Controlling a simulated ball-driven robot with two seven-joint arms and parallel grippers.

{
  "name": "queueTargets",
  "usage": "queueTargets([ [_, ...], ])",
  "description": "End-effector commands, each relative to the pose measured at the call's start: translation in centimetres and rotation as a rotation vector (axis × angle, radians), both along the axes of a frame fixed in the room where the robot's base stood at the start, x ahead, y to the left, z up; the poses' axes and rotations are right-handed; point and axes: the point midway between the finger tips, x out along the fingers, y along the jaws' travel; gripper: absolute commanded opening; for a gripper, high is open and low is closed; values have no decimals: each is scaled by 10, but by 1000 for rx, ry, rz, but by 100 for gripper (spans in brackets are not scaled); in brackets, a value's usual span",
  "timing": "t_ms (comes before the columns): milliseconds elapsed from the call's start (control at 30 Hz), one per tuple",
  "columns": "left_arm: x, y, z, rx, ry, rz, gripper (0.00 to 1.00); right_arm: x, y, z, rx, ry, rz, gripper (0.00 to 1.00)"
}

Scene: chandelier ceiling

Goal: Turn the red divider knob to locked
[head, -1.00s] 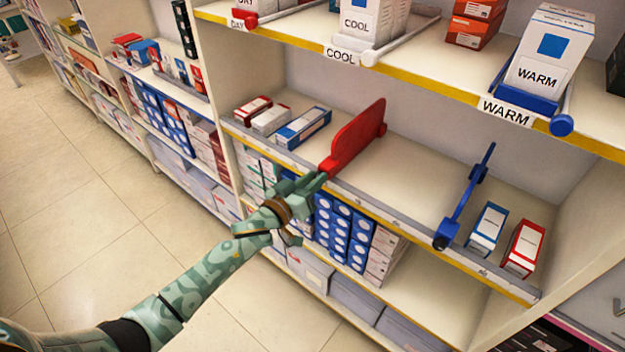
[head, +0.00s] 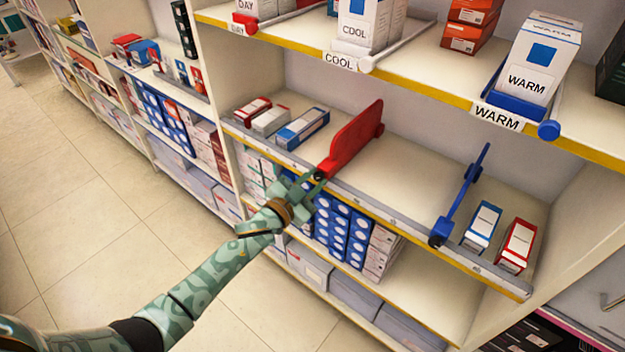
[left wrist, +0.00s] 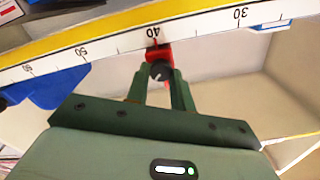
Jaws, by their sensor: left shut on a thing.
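The red divider (head: 352,142) stands upright on the middle shelf, with its red front block at the shelf's front rail. In the left wrist view, a dark round knob (left wrist: 159,71) with a pale mark sits on the red block (left wrist: 158,52), near the 40 on the scale. My left gripper (head: 317,179) reaches the knob from the front, and its two green fingers are shut on it from both sides. The fingers also show in the left wrist view (left wrist: 160,78). I cannot read any locked marking. My right gripper is not in view.
A blue divider (head: 460,200) stands farther right on the same shelf. Boxes (head: 302,127) lie left of the red divider, and a blue-white box (head: 482,227) and red box (head: 517,246) lie at the right. The shelf between the dividers is clear. Stacked boxes (head: 345,225) fill the shelf below.

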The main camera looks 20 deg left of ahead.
Motion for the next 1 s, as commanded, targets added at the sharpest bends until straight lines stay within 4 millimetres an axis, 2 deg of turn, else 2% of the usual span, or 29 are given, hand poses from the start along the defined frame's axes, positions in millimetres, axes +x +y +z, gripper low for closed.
queueTargets([
  [600, -1, -1, -4, 506, -180, 0, 1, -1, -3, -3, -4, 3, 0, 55],
  [1000, -1, -2, -4, 663, -236, -1, 1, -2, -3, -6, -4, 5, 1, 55],
])
